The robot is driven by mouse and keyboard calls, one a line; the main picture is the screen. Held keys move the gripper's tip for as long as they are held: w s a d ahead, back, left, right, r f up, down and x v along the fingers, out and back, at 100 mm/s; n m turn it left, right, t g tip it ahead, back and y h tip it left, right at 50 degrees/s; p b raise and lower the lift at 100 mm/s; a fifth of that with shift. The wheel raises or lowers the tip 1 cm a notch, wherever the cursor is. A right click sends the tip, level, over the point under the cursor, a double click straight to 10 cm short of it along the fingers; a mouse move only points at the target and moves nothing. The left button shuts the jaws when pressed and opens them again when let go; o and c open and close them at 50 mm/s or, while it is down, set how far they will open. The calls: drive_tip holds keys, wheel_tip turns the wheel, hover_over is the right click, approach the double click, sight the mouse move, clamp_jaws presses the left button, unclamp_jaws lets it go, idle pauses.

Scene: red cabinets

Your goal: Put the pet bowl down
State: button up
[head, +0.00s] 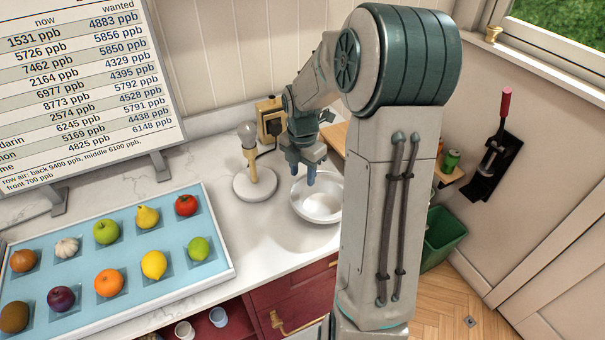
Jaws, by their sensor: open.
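The pet bowl (318,207) is a round white bowl on the marble counter, right of the lamp; my arm hides its right edge. My gripper (303,178) is open, pointing down at the bowl's back left rim. One finger shows in front of the bowl's inside. I cannot tell whether the fingers touch the rim.
A bulb lamp (254,183) on a round white base stands close left of the bowl. A blue tray (125,245) of fruit and vegetables fills the left counter. A wooden board (335,136) lies behind. Bare counter (272,232) shows in front of the bowl.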

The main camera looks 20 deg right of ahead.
wheel_tip(320, 180, up, 11)
drive_tip(key=s+a+m+t, duration=0.1)
drive_tip(key=s+a+m, duration=0.4)
drive_tip(key=s+m, duration=0.5)
drive_tip(key=s+a+m+t, duration=0.2)
drive_tip(key=s+a+m, duration=0.3)
drive_tip(key=s+m, duration=0.5)
drive_tip(key=shift+a+m, duration=0.35)
drive_tip(key=shift+m, duration=1.05)
